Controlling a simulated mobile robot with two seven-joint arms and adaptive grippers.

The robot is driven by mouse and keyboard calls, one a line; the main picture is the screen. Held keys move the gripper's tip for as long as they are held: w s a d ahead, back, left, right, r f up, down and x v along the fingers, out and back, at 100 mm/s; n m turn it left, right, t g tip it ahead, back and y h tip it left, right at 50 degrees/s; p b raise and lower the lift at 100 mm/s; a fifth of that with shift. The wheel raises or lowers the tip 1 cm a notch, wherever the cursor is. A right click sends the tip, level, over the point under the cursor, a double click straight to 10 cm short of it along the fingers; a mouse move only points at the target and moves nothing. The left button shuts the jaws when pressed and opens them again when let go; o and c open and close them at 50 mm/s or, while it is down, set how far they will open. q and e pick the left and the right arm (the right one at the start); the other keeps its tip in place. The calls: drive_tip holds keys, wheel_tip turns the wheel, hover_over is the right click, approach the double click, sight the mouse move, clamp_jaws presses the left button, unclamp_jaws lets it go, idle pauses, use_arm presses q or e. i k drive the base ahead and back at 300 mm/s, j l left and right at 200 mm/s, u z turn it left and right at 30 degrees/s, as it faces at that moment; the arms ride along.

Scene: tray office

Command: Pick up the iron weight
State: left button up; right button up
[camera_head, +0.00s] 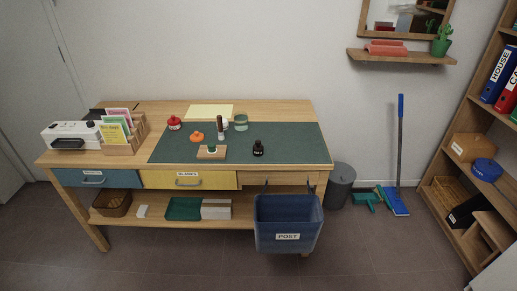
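A small dark object with a narrow top and a pale mark on its front (258,149) stands upright on the green desk mat (290,143), right of centre. It is too small to tell whether it is the iron weight or a bottle. No other thing on the desk clearly looks like an iron weight. Neither of my grippers is in view.
The mat lies on a wooden desk (270,107). A blue POST bin (288,222) hangs in front. The mat's right side is clear.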

sight(257, 148)
drive_tip(key=z, duration=0.35)
drive_tip(key=j+z, duration=1.1)
drive_tip(key=j, duration=0.75)
drive_tip(key=k+l, duration=0.05)
